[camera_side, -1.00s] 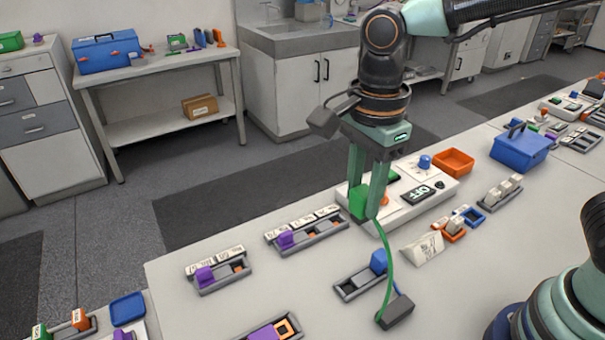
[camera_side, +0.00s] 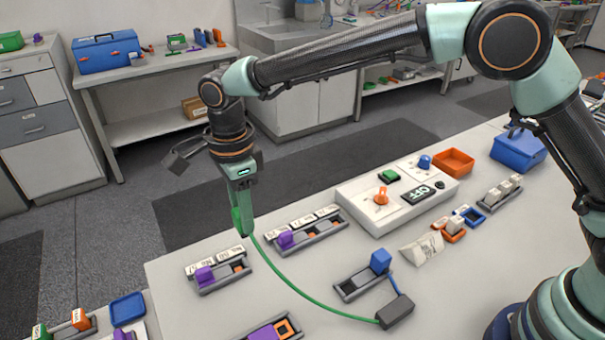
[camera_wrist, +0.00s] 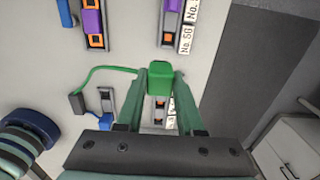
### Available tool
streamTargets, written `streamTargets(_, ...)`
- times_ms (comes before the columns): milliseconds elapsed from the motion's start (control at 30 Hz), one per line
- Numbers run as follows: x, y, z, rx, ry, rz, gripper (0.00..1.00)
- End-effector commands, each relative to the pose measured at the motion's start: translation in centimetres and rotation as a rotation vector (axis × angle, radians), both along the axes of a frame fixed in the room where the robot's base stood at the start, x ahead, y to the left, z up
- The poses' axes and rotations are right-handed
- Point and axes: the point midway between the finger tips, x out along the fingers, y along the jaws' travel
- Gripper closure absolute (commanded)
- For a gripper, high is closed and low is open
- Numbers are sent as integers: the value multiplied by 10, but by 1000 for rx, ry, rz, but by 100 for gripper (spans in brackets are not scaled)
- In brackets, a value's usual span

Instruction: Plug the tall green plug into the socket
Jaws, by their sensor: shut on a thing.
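The green plug (camera_side: 239,220) is held between the fingers of my gripper (camera_side: 243,212), raised above the back left part of the table. In the wrist view, the green plug (camera_wrist: 160,77) sits between both fingertips of my gripper (camera_wrist: 159,84). A green cable (camera_side: 312,305) runs from it to a dark grey block (camera_side: 396,311) on the table. Grey socket strips stand below: one at left (camera_side: 222,283) and one at centre (camera_side: 318,236), each with a purple plug and number labels. I cannot tell which one is the task's socket.
A white console (camera_side: 361,207) with an orange knob and an OFF display stands at the back. A blue plug (camera_side: 381,261) sits in a grey strip near the cable block. A purple part (camera_side: 264,333) lies at the front edge. Orange and blue trays are farther right.

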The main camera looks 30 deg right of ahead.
Motion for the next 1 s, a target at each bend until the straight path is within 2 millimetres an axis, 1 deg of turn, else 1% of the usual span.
streamTargets(33,4,6,-10,-1,2,1,100)
streamTargets(100,8,13,-19,-1,2,2,100)
streamTargets(300,15,22,-34,0,0,1,100)
streamTargets(567,15,23,-47,0,0,1,100)
streamTargets(1000,15,23,-86,-1,1,1,100)
